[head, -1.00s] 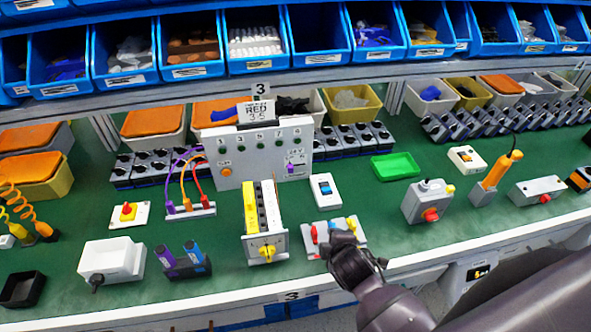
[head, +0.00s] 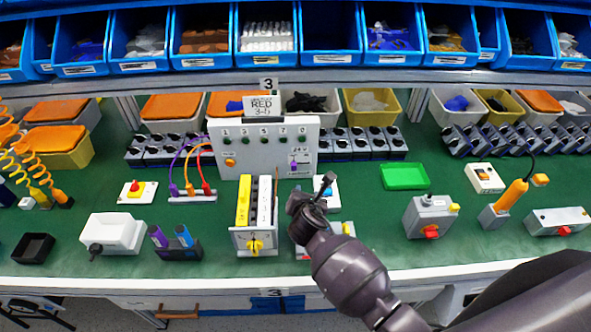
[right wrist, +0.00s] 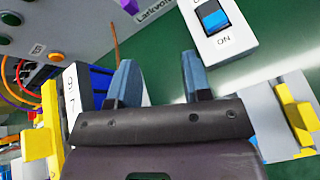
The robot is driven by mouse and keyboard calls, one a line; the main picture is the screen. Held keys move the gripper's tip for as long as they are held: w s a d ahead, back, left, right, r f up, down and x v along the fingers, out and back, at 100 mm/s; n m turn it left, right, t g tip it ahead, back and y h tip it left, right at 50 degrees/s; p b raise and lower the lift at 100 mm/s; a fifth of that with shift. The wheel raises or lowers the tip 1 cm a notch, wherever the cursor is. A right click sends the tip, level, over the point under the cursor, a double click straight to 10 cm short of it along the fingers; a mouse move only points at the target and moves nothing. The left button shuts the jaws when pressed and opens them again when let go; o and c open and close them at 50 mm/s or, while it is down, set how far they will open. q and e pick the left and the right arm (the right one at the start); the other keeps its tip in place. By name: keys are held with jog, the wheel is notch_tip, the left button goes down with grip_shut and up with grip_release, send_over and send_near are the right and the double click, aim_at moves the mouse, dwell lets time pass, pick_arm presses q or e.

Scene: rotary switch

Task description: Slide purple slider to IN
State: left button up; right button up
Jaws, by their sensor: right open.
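The purple slider (head: 294,163) sits on the lower right of the upright grey panel (head: 238,163), beside small "24V" lettering. In the right wrist view a purple piece of it (right wrist: 129,6) shows at the top edge. My right gripper (head: 322,186) is in front of the panel, below and to the right of the slider, and apart from it. In the right wrist view its two blue-grey fingers (right wrist: 158,78) are spread with nothing between them. The IN marking is too small to read. My left gripper is not in view.
A white box with a blue rocker switch (right wrist: 214,18) lies just beyond my right gripper. A yellow-and-white block unit (head: 243,215) stands to its left. A device with a yellow lever (right wrist: 297,115) is close on the right.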

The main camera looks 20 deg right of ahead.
aim_at(294, 169)
jog(key=w+f+n, duration=0.1)
jog(key=w, duration=0.3)
jog(key=w+f+n+b, duration=0.1)
jog(key=w+n, duration=0.1)
jog(key=w, duration=0.2)
jog(key=w+f+n+t+b, duration=0.1)
jog(key=w, duration=0.3)
jog(key=shift+d+n, duration=0.25)
jog(key=shift+n, duration=0.15)
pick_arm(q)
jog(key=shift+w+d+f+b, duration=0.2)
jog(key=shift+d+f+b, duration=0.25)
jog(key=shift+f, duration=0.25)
pick_arm(e)
jog(key=shift+w+d+f+y, duration=0.2)
jog(key=shift+w+y, duration=0.1)
jog(key=shift+w, duration=0.15)
grip_shut()
